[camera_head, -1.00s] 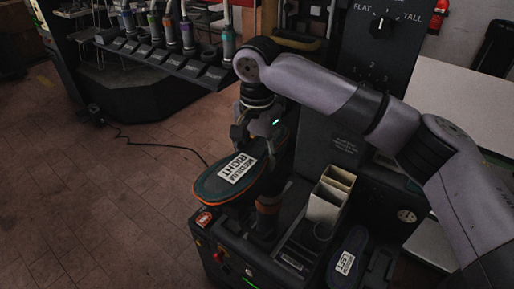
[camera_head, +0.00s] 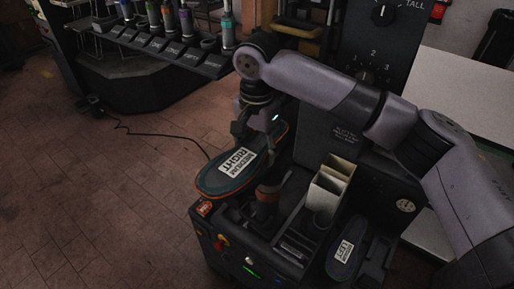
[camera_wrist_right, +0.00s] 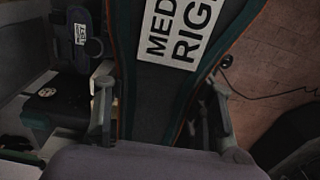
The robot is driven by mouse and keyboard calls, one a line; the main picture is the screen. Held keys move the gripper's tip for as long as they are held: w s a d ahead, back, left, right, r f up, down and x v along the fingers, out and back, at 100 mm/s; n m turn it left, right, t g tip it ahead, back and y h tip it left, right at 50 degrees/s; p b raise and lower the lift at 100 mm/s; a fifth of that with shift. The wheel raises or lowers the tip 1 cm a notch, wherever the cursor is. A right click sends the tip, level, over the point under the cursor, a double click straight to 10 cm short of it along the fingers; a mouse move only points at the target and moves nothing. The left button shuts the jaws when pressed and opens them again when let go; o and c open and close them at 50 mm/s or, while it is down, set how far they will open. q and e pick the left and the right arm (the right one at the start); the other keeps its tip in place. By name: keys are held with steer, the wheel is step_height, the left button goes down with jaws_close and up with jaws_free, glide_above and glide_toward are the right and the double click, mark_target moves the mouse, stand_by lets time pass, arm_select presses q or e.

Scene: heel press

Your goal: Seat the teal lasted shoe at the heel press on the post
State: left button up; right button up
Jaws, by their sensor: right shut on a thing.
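The teal lasted shoe (camera_head: 215,180) is sole-up with a white label reading "MEDIUM RIGHT"; its sole also fills the middle of the right wrist view (camera_wrist_right: 150,95). My right gripper (camera_head: 256,132) is shut on the shoe near its far end. In the wrist view its two fingers (camera_wrist_right: 160,110) lie on either side of the shoe. A dark upright post with an orange band (camera_head: 266,200) stands on the machine just right of the shoe's near end. The shoe partly overlaps it in the picture, and I cannot tell whether they touch. My left gripper is out of view.
A second, dark blue shoe labelled "LEFT" (camera_head: 345,255) lies at the machine's right. Cream open boxes (camera_head: 329,190) stand between it and the post. A control panel with knobs (camera_head: 382,12) rises behind. A cable (camera_head: 150,133) runs over the clear floor at left.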

steer(key=shift+f, duration=0.5)
stand_by(0.3)
steer(key=o, duration=1.5)
steer(key=shift+f, duration=0.15)
step_height(320, 180, up, 12)
steer(key=shift+r, duration=0.1)
